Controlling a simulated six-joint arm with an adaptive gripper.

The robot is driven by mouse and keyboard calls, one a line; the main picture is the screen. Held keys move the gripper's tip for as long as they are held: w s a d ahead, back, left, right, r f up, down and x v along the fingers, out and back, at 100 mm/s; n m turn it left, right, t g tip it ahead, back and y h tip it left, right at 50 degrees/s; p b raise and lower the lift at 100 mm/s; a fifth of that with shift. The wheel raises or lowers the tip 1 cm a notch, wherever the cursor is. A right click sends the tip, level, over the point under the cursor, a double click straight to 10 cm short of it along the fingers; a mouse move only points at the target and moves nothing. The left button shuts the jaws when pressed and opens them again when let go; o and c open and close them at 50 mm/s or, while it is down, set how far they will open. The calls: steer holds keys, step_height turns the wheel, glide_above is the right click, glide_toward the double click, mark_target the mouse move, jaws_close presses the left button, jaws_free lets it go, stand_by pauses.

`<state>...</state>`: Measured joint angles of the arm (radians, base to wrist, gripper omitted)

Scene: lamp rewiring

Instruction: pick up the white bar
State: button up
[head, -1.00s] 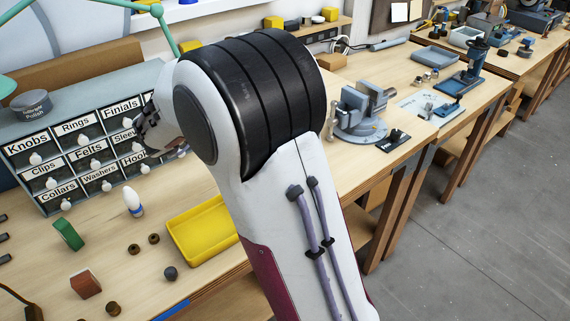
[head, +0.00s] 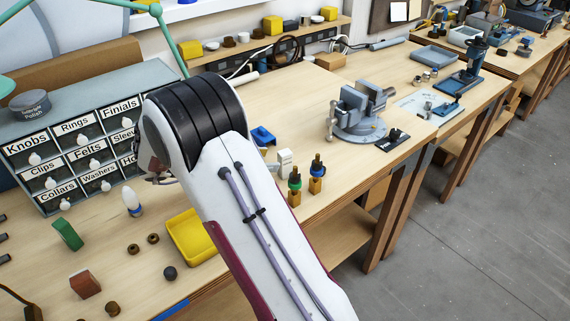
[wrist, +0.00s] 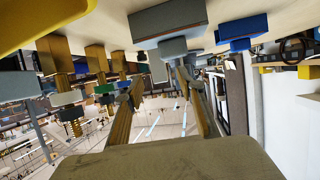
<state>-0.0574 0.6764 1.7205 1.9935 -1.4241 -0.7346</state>
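A small white upright block (head: 285,162), which I take for the white bar, stands on the bench just right of my arm in the head view. Two brass fittings with green and blue rings stand in front of it. In the wrist view, where the bench appears at the top, a pale block (wrist: 158,68) shows beyond the fingers and may be the same piece. My gripper (wrist: 160,85) is open there, its two fingers apart with nothing seen between them. In the head view my arm hides most of the gripper.
The brass fittings (head: 316,176) and a blue part (head: 262,136) stand close to the block. A yellow tray (head: 190,238) lies left of my arm, near the labelled drawers (head: 78,160). A grey vise (head: 357,112) stands to the right. A pale rod (head: 246,78) lies at the back.

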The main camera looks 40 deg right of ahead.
mark_target(280, 162)
steer(key=shift+x, duration=1.35)
steer(key=shift+f, duration=0.1)
steer(key=shift+f+x, duration=0.15)
steer(key=shift+x, duration=0.65)
steer(key=shift+f+x, duration=0.15)
steer(key=shift+x, duration=1.45)
steer(key=shift+s, duration=0.1)
jaws_close()
